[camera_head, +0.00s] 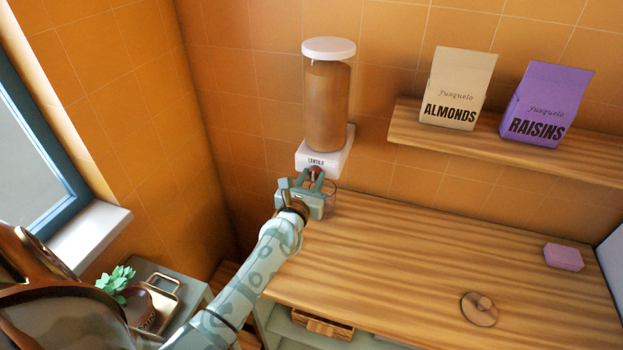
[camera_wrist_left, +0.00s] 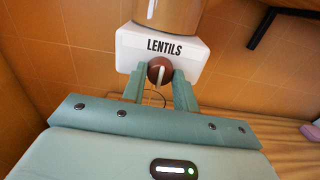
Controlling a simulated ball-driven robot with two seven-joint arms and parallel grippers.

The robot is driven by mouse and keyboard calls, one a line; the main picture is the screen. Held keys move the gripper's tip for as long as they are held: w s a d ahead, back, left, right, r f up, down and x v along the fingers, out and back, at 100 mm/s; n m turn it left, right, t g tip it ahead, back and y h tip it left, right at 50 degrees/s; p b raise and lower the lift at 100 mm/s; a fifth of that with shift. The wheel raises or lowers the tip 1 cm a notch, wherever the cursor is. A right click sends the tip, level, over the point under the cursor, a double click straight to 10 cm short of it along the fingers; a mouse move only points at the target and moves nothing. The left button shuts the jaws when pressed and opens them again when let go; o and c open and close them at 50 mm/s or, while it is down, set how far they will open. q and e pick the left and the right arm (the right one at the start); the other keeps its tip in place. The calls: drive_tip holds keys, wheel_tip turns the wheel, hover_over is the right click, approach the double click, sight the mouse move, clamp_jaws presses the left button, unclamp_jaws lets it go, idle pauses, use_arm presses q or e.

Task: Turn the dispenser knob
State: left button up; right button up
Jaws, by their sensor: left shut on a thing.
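The lentils dispenser (camera_head: 327,100) is a tall brown-filled cylinder with a white lid, fixed on the tiled wall above the counter's left end. Its white base (camera_wrist_left: 186,47) reads LENTILS. The dark red-brown knob (camera_wrist_left: 160,71) is on the front of the base, with a pale bar standing near vertical across it. My left gripper (camera_head: 317,174) reaches up from below and is shut on the knob, one finger at each side, as the left wrist view (camera_wrist_left: 160,77) also shows. A clear container (camera_head: 330,200) shows partly behind the gripper. My right gripper is not in view.
A wooden counter (camera_head: 400,260) spreads to the right, with a round wooden lid (camera_head: 479,309) and a pink block (camera_head: 563,257). A wall shelf (camera_head: 490,150) holds ALMONDS (camera_head: 457,88) and RAISINS (camera_head: 546,104) bags. A potted plant (camera_head: 118,285) stands lower left by the window.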

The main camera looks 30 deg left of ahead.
use_arm(q)
drive_tip(key=m+p, duration=0.1)
drive_tip(key=m, duration=0.3)
drive_tip(key=m+p, duration=0.2)
drive_tip(key=m, duration=0.2)
drive_tip(key=shift+m, duration=0.3)
drive_tip(key=m+p, duration=0.2)
drive_tip(key=m, duration=0.2)
drive_tip(key=shift+m, duration=0.3)
drive_tip(key=m+p, duration=0.1)
drive_tip(key=m, duration=0.3)
drive_tip(key=shift+p, duration=0.35)
drive_tip(key=shift+f+m, duration=0.1)
drive_tip(key=shift+m, duration=0.2)
drive_tip(key=o, duration=1)
drive_tip(key=shift+c, duration=0.2)
drive_tip(key=shift+d, duration=0.1)
